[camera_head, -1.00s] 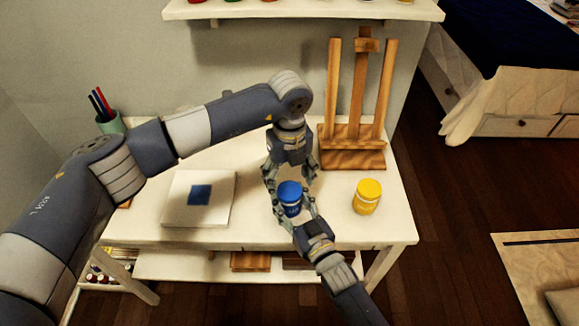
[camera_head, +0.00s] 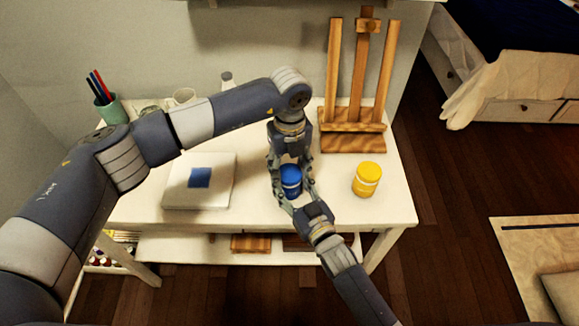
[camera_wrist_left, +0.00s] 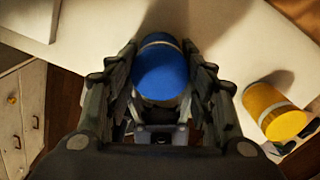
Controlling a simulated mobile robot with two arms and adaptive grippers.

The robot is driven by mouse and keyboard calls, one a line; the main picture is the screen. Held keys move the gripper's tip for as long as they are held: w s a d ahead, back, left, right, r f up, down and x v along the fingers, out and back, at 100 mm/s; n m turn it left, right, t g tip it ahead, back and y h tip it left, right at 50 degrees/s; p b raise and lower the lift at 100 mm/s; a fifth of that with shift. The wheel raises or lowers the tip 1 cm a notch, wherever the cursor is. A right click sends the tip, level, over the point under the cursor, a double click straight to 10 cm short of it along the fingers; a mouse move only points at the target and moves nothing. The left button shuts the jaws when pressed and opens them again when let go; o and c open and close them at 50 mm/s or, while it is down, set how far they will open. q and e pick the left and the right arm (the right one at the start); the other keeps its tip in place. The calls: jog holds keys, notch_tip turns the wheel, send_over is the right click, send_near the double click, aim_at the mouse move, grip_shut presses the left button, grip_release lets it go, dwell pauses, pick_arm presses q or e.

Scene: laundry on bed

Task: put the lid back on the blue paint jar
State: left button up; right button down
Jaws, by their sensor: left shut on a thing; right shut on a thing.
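The blue paint jar (camera_head: 292,188) stands upright above or on the white table, between my two grippers. A blue lid (camera_wrist_left: 163,74) shows as a broad disc in the left wrist view, with a pale band and the blue jar body (camera_wrist_left: 157,38) behind it. The lid lines up with the jar top; whether it is fully seated I cannot tell. My left gripper (camera_head: 290,172) comes from above, its fingers shut on the lid's sides. My right gripper (camera_head: 294,198) comes from the front, shut on the jar body. The fingers hide much of the jar.
A yellow paint jar (camera_head: 366,179) stands to the right on the table (camera_head: 345,215). A wooden easel (camera_head: 352,143) is behind. A canvas (camera_head: 183,198) with a blue square lies left, and a green pen cup (camera_head: 111,112) stands at the back left.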

pick_arm(q)
jog(key=m, duration=1.1)
jog(key=shift+m, duration=0.3)
jog(key=m, duration=1)
jog(key=shift+f+m, duration=0.1)
jog(key=shift+m, duration=0.2)
jog(key=o, duration=1.2)
jog(key=shift+r, duration=2.3)
